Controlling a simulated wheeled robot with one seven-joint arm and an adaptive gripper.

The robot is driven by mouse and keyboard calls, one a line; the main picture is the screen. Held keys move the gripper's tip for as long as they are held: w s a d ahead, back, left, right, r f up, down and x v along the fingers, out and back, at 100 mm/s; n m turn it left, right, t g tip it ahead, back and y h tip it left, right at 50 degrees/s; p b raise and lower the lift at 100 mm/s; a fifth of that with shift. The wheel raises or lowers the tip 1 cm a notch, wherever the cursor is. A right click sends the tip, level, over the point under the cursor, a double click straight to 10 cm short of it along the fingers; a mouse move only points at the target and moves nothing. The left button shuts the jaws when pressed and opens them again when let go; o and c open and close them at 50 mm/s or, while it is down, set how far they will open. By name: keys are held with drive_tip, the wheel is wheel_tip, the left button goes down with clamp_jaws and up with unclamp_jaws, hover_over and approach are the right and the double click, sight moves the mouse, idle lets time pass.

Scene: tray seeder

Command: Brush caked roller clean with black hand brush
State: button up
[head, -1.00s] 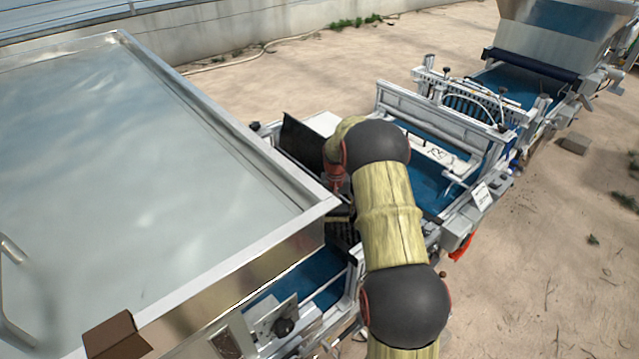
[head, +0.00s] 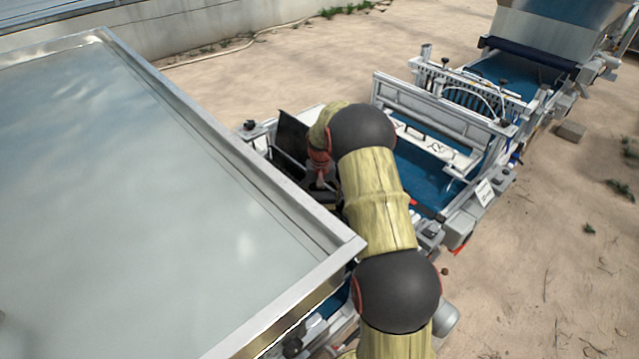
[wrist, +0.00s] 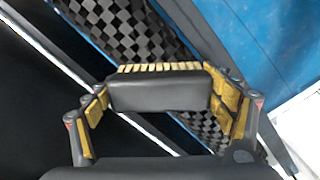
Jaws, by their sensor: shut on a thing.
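My gripper (wrist: 164,96) is shut on the black hand brush (wrist: 158,93), its yellow-padded fingers on either side of the brush body. A row of pale yellow bristles shows along the brush's far edge in the wrist view. The roller (wrist: 143,28), with a black and grey checkered surface, runs diagonally behind and beyond the brush. The bristles overlap the roller in the picture; I cannot tell whether they touch it. No caked soil can be made out clearly. In the head view my arm covers the gripper, brush and roller.
A blue belt (wrist: 262,38) lies right of the roller in the wrist view. In the head view a large metal-rimmed tray or hopper (head: 230,150) fills the left foreground, close to my arm. A dark upright panel (head: 291,137) stands left of my arm. Open sandy ground lies right.

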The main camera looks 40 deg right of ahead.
sight(321, 195)
drive_tip(key=r, duration=0.2)
drive_tip(key=shift+s+r+p, duration=0.2)
drive_tip(key=shift+r+p, duration=0.2)
drive_tip(key=shift+w+r+p, duration=0.25)
drive_tip(key=shift+r+p, duration=0.15)
drive_tip(key=shift+r, duration=0.25)
drive_tip(key=shift+s+r+p, duration=0.15)
drive_tip(key=shift+r+p, duration=0.55)
drive_tip(key=shift+r, duration=0.75)
